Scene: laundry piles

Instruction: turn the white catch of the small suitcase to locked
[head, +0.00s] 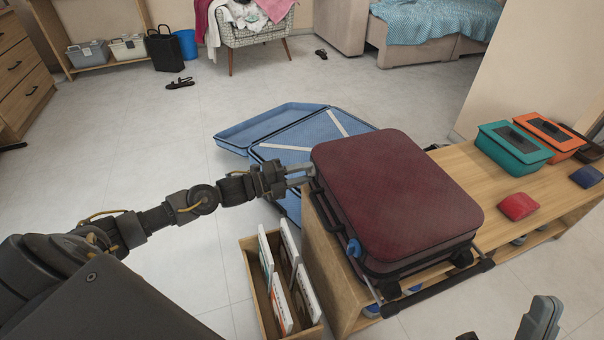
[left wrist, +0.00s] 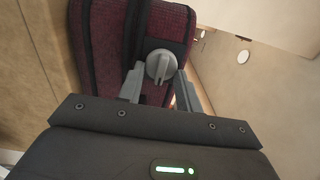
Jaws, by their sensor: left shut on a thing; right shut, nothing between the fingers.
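The small dark red suitcase (head: 395,185) lies flat on the wooden bench, its black handle side facing left. Its catch, a pale grey-white round knob with a raised ridge (left wrist: 160,64), shows on a dark plate in the left wrist view. The ridge runs roughly upright in that picture. My left gripper (head: 300,176) is at the suitcase's left side near its far corner, its fingers (left wrist: 157,90) closed on the catch from both sides. In the head view the catch is hidden. My right gripper (head: 540,320) is shut and empty at the bottom right, away from the suitcase.
An open blue suitcase (head: 270,130) lies on the floor behind. A wooden box of books (head: 255,290) stands below my left arm. A teal box (head: 512,146), an orange box (head: 550,132) and a red pouch (head: 518,206) sit along the bench to the right.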

